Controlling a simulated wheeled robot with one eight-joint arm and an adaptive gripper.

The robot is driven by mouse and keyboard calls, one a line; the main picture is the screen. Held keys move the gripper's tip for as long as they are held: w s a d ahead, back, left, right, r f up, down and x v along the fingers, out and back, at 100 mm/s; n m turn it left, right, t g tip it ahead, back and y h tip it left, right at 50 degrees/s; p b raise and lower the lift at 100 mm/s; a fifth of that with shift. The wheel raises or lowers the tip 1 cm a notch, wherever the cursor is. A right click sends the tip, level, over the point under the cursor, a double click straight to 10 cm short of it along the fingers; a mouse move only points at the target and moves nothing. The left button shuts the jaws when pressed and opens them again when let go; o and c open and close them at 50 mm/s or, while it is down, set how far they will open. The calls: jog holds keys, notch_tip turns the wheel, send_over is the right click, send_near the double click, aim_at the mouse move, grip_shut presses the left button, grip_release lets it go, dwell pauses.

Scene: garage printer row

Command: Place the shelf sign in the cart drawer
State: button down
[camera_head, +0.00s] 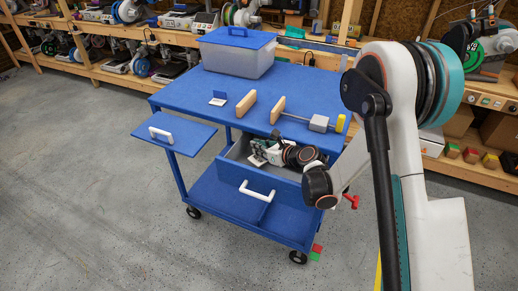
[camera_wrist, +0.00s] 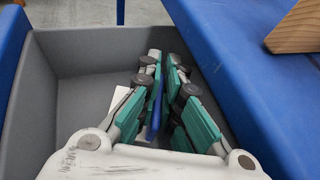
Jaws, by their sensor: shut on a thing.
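My gripper (camera_wrist: 166,70) reaches down into the open grey-lined cart drawer (camera_wrist: 62,45). It is shut on a thin blue panel with a white part (camera_wrist: 120,98) beside it, which looks like the shelf sign. The fingers hide most of it, and I cannot tell whether it touches the drawer floor. In the head view my gripper (camera_head: 262,150) is inside the drawer (camera_head: 235,182), which is pulled out below the cart top. A similar small blue-and-white sign (camera_head: 218,98) stands on the cart top.
Shelves of printers line the back. Floor at left is clear.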

jog(key=shift+f+b, duration=0.4)
jog(key=shift+b, duration=0.1)
jog(key=shift+f, duration=0.2)
jog(key=c, duration=2.1)
grip_release()
jog(key=shift+o, duration=0.2)
jog(key=shift+r, duration=0.15)
